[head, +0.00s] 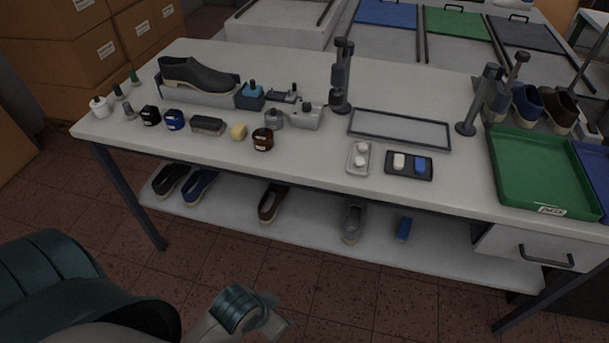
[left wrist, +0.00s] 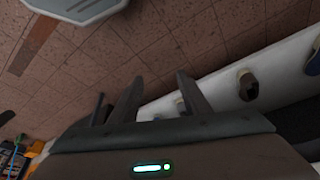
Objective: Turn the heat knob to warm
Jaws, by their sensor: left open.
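A small grey device (head: 304,115) with knob-like parts stands near the middle of the workbench (head: 300,75). I cannot make out a heat knob or its marking at this size. A dark vertical stand (head: 341,80) is just behind it. My left gripper (left wrist: 160,95) is open and empty in the left wrist view, with floor and the lower shelf beyond its fingers. In the head view my left arm's end is low in front of the bench, well apart from the device. My right gripper is not in view.
A framed panel (head: 400,129), small trays and a green tray (head: 543,172) lie right. Shoes rest on the lower shelf (head: 310,232). Tiled floor in front is clear.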

